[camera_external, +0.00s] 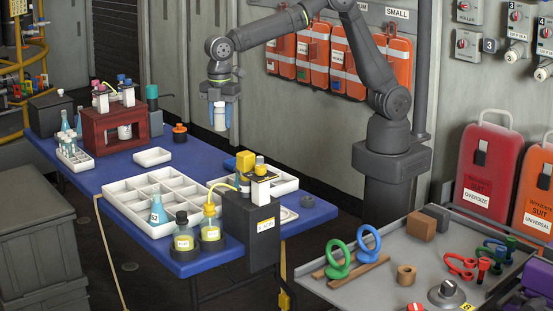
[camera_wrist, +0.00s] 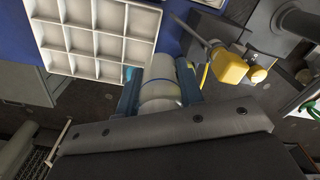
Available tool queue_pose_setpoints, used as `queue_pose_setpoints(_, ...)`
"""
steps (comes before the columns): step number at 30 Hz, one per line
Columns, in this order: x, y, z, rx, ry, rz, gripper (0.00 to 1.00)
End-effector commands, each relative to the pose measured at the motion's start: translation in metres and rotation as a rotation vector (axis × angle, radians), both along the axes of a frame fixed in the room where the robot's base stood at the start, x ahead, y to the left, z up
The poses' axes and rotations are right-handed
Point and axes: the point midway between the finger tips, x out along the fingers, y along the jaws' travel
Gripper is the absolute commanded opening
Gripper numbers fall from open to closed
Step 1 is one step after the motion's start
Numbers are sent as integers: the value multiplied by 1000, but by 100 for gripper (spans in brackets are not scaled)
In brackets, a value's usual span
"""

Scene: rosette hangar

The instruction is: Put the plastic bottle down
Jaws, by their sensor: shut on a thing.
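The plastic bottle (camera_external: 220,117) is white and hangs roughly upright in my gripper (camera_external: 221,101), in the air near the back edge of the blue table (camera_external: 203,152) in the external view. My gripper is shut on it. In the wrist view the bottle (camera_wrist: 160,88) shows between the two blue-grey fingers of my gripper (camera_wrist: 160,92), one on each side. Part of the bottle is hidden by the fingers and the wrist housing. Nothing shows touching the bottle from below.
A white compartment tray (camera_external: 118,192) holds a blue flask (camera_external: 157,211). A small white tray (camera_external: 153,157) lies behind it. A dark red rack (camera_external: 103,140) stands left, a dark box with a yellow tube (camera_external: 250,228) at front right. An orange-capped item (camera_external: 180,135) stands near the back edge.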

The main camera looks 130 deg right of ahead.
Motion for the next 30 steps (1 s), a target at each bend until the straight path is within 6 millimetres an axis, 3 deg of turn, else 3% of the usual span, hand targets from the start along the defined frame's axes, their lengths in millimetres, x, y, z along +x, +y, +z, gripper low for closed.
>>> queue_pose_setpoints(1,-7,-26,0,0,0,-35,13)
queue_pose_setpoints(3,-18,-57,0,0,0,-75,13)
queue_pose_setpoints(8,-48,-126,0,0,0,-166,13)
queue_pose_setpoints(15,-110,-220,0,-1,0,-303,13)
queue_pose_setpoints(24,-208,-318,0,0,-1,-472,13)
queue_pose_setpoints(30,-265,-358,0,0,-1,-554,13)
